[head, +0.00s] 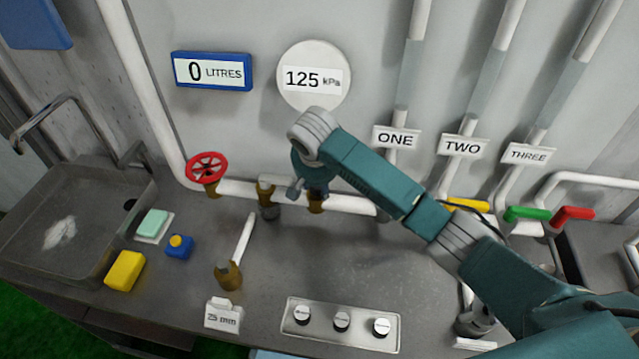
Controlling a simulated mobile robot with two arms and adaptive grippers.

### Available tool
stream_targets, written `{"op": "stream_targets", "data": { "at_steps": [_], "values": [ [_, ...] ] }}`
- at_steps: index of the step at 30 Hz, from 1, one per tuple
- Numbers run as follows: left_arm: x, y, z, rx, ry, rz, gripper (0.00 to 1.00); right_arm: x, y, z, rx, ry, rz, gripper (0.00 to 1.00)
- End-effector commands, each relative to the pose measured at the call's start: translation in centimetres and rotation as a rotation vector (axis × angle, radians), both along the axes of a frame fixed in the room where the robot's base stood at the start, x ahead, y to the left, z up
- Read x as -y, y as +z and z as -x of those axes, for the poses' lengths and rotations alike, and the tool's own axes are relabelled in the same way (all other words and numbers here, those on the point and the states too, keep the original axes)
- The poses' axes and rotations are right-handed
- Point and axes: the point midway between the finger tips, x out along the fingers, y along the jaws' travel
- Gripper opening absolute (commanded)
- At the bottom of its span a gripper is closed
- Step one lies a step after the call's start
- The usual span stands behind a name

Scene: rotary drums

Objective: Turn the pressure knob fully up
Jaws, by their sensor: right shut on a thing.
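The round white pressure gauge (313,76) on the back wall reads 125 kPa. Below it, a brass fitting (317,206) sits on the white horizontal pipe (348,203). My right gripper (311,192) points down at this fitting and is shut on what appears to be the pressure knob on top of it. My wrist and fingers hide the knob, so its turn position does not show. My left gripper is not in view.
A red handwheel (206,168) and a brass fitting (267,200) stand left of my gripper. Yellow (467,204), green (527,213) and red (573,216) levers are at right. A three-knob panel (341,337) lies in front.

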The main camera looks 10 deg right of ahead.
Motion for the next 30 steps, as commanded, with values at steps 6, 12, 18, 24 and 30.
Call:
{"op": "stream_targets", "data": {
  "at_steps": [6, 12, 18, 24, 30],
  "values": [
    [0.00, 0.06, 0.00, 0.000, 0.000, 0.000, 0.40, -0.19, 0.96, -0.73, 0.026, -0.044, -0.006, 0.12],
    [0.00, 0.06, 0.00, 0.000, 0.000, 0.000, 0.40, -0.09, 0.95, -0.75, 0.027, -0.054, -0.005, 0.12],
    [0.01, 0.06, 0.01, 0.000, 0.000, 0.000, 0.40, -0.05, 0.94, -0.74, 0.026, -0.053, -0.004, 0.12],
    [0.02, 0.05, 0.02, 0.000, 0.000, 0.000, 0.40, 0.00, 0.87, -0.68, 0.024, -0.053, -0.003, 0.55],
    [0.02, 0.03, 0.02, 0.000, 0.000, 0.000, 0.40, 0.02, 0.53, -0.45, 0.016, -0.053, 0.000, 0.55]
  ]
}}
